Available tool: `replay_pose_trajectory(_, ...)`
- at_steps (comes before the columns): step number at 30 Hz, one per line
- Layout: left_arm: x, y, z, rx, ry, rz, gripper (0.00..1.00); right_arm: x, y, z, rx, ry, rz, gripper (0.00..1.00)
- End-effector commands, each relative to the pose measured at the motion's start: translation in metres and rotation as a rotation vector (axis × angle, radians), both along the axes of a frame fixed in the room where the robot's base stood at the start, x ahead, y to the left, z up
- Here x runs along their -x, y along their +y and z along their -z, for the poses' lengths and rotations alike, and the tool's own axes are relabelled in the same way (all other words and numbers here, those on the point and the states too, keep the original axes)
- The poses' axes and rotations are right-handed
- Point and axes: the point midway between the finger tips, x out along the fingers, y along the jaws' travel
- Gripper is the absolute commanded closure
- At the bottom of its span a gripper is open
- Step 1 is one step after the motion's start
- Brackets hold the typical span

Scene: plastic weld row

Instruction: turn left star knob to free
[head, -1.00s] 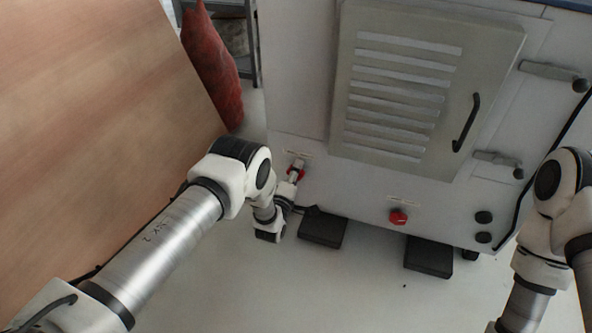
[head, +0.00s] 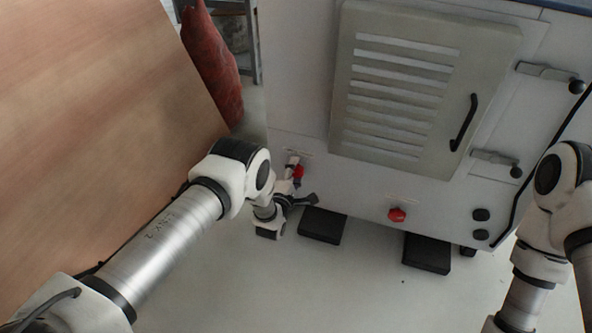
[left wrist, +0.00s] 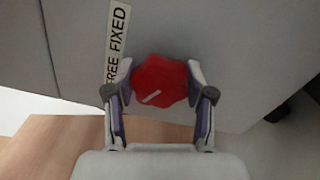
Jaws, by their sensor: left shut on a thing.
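The left star knob (left wrist: 160,82) is red and sits low on the cabinet front. In the left wrist view it lies between the two fingers of my left gripper (left wrist: 160,95), which is shut on it. A pale line on its face slants up to the right. A label (left wrist: 117,45) reading "FREE FIXED" is beside it.
The grey cabinet has a louvred door (head: 400,90) with a black handle (head: 465,122) and stands on black feet (head: 322,225). A wooden panel (head: 90,110) is at the left, and a red sack (head: 212,65) stands behind it. The floor in front is clear.

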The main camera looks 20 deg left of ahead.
Motion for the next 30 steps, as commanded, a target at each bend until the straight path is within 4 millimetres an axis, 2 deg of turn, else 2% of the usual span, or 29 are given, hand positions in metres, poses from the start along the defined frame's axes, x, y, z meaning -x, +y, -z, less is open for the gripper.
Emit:
replay_pose_trajectory(5,0.0,0.0,0.0,0.001,0.0,0.0,0.81,0.0,0.0,0.0,0.0,0.0,0.0,0.6)
replay_pose_trajectory(6,0.0,0.0,0.0,0.001,0.0,-0.001,0.43,0.0,0.0,0.0,0.0,0.0,0.0,0.6)
replay_pose_trajectory(8,0.0,0.0,0.0,0.001,0.0,-0.001,0.22,0.0,0.0,0.0,0.0,0.0,0.0,0.6)
replay_pose_trajectory(20,0.005,0.0,0.0,-0.001,0.001,-0.001,0.21,0.0,0.0,0.0,0.0,0.0,0.0,0.6)
replay_pose_trajectory(23,0.02,0.001,0.001,-0.001,0.003,0.0,0.21,0.0,0.0,0.0,0.0,0.0,0.0,0.6)
replay_pose_trajectory(30,0.082,0.003,0.002,-0.001,0.006,0.0,0.21,0.0,0.0,0.0,0.0,0.0,0.0,0.6)
